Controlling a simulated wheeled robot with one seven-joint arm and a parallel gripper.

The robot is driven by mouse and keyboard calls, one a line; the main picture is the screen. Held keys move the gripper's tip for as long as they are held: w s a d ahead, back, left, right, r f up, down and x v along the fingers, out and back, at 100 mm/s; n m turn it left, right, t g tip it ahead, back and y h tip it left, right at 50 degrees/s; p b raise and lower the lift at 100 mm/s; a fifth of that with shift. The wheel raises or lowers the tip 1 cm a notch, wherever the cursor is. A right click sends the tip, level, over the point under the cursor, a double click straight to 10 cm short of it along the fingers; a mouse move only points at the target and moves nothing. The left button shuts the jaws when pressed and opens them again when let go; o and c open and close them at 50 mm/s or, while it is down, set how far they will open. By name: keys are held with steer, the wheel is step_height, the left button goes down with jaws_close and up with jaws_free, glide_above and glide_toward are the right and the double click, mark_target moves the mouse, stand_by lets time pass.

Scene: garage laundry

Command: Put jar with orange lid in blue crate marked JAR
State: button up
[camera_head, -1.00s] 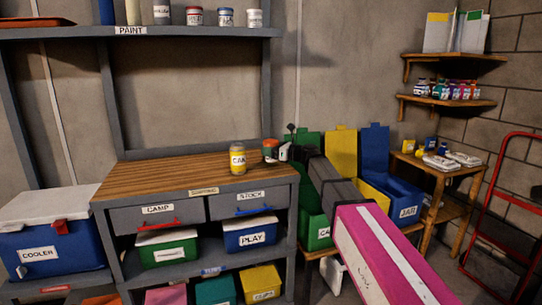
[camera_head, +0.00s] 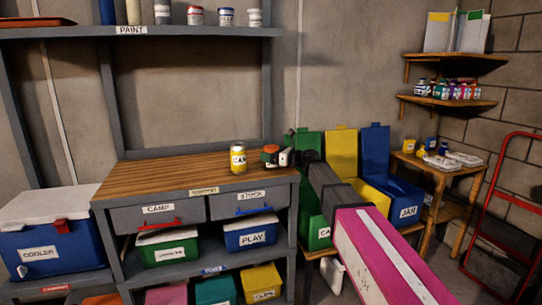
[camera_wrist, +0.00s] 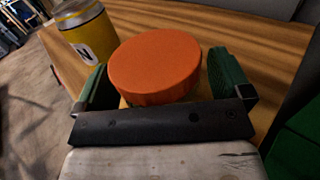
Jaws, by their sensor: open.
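The jar with the orange lid (camera_head: 269,149) stands at the right end of the wooden workbench top. Its round orange lid (camera_wrist: 155,65) fills the middle of the wrist view; most of its body is hidden beneath. My gripper (camera_head: 275,157) is at the jar, with its green fingers on either side of the lid. In the wrist view my gripper (camera_wrist: 162,78) is open, one finger left and one right of the lid. Finger contact cannot be told. The blue crate marked JAR (camera_head: 405,198) sits right of the bench, its blue back panel upright.
A yellow can (camera_head: 238,159) stands just left of the jar, and also shows in the wrist view (camera_wrist: 88,35). Green (camera_head: 313,228) and yellow (camera_head: 343,150) crates sit between the bench (camera_head: 170,178) and the blue crate. A small wooden table (camera_head: 455,172) is further right.

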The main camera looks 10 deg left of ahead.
steer(key=v, duration=1.2)
steer(key=shift+s, duration=0.1)
steer(key=s+d+f+n+h, duration=0.3)
steer(key=d+f, duration=0.1)
steer(key=f, duration=0.3)
steer(key=s+d+f+n+g+h, duration=0.1)
steer(key=s+d+f+n+h, duration=0.2)
steer(key=f, duration=0.5)
steer(key=s+d+f+n+h, duration=0.2)
steer(key=d+f+n, duration=0.1)
steer(key=d+f, duration=0.35)
steer(key=s+d+f+n+g+h, duration=0.1)
steer(key=s+d+f+n+h, duration=0.3)
steer(key=s+d+f, duration=0.3)
steer(key=s+d+f+n+g+h, duration=0.2)
steer(key=s+d+f+n+h, duration=0.3)
steer(key=d, duration=0.7)
step_height(320, 180, down, 4)
steer(key=s+n, duration=0.2)
steer(key=shift+d+n+h, duration=0.2)
steer(key=shift+n+h, duration=0.1)
steer(key=shift+o, duration=0.4)
steer(key=shift+a, duration=0.1)
